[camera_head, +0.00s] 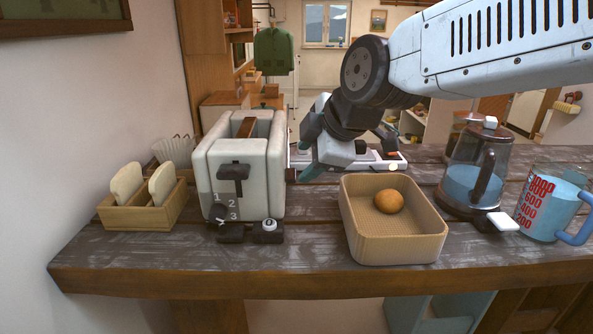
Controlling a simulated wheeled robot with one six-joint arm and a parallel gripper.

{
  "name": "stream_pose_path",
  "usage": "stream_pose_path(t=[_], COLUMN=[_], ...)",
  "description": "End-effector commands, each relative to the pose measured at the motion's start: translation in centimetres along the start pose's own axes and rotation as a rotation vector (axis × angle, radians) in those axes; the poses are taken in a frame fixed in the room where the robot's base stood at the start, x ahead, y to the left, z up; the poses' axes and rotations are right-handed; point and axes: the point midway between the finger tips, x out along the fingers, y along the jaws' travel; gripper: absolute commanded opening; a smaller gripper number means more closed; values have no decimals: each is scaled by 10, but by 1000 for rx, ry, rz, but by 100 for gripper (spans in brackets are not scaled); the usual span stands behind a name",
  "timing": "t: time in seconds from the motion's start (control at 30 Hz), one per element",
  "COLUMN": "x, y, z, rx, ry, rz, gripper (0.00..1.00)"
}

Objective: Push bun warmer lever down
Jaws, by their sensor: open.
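The bun warmer (270,180) is a white toaster-like box with a slot on top, standing on the left half of the table. A brown slice or strip shows in the slot. Its dark lever (233,172) sits high on the front face, above the numbers 1, 2 and 3 and a small dark dial. My gripper (340,166) is to the right of the bun warmer, apart from the lever, and points down. Its jaws are open, with a teal fingertip on the left. My arm hides part of the gripper, and I see nothing held.
A tan basket (400,247) with a round bun (389,201) stands right of the bun warmer. A wooden holder (140,214) with bread slices is on the left. A glass kettle (470,185) and a measuring jug (545,205) stand on the right. The table's front edge is close.

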Motion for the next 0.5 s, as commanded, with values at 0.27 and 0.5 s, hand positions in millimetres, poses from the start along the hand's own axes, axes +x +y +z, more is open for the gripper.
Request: stream_pose_path(t=[0.27, 0.5], x=[45, 58], y=[-1, -1], z=[1, 1], rx=[2, 2], ry=[-1, -1], rz=[-4, -1], gripper=[51, 51])
